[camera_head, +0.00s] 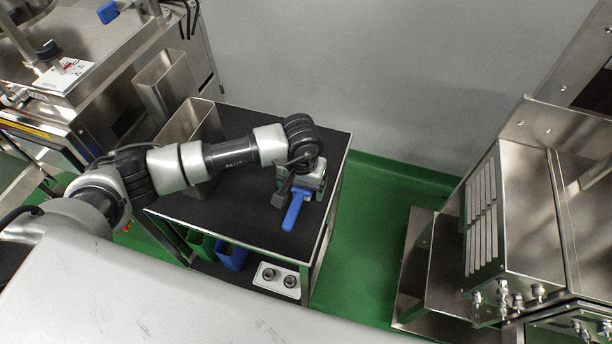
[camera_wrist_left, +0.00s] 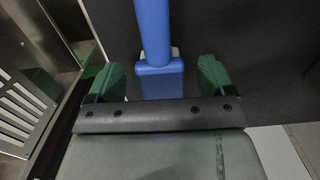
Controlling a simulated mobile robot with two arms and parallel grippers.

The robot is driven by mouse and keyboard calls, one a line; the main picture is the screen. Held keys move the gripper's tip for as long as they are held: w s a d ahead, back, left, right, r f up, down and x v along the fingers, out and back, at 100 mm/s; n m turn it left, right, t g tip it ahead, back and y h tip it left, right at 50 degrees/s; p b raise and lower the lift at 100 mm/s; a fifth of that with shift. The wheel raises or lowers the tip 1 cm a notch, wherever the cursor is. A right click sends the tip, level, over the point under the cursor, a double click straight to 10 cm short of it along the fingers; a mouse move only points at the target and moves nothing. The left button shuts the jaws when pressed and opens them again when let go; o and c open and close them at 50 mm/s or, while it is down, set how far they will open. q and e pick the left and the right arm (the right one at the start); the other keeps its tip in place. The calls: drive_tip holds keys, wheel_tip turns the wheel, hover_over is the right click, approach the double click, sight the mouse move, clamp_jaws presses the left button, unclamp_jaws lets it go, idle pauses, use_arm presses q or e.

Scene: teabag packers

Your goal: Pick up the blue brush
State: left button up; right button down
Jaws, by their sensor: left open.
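The blue brush (camera_head: 294,210) lies on the black top of a small steel table (camera_head: 240,195), near its right edge. Its blue handle points toward the front; the far end is hidden under my wrist. My left gripper (camera_head: 290,186) is right over the brush, pointing down. In the left wrist view, the blue brush (camera_wrist_left: 154,35) runs down from the top edge to a wider blue block. That block sits between the green fingers of my left gripper (camera_wrist_left: 158,78), with a gap on each side. The gripper is open. My right gripper is not in view.
A tall steel bin (camera_head: 190,122) stands on the table's left part, with another (camera_head: 165,85) behind it. A green bin (camera_head: 201,247), a blue bin (camera_head: 232,258) and a white plate (camera_head: 263,278) sit on the lower shelf. A steel machine (camera_head: 500,220) stands right, across green floor.

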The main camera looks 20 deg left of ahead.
use_arm(q)
drive_tip(key=shift+f, duration=0.9)
drive_tip(key=shift+c, duration=0.3)
drive_tip(key=c, duration=1)
drive_tip(key=shift+r, duration=0.15)
drive_tip(key=shift+w+r, duration=0.1)
drive_tip(key=shift+r, duration=0.15)
drive_tip(key=r, duration=0.1)
drive_tip(key=r+b, duration=0.2)
drive_tip(key=shift+s+d+r, duration=0.3)
drive_tip(key=shift+s, duration=0.05)
drive_tip(key=s+d+r+b, duration=0.2)
drive_tip(key=s+d+r, duration=0.4)
drive_tip(key=s+d, duration=0.1)
drive_tip(key=shift+s+r+b, duration=0.35)
drive_tip(key=shift+s, duration=0.2)
drive_tip(key=shift+d, duration=0.1)
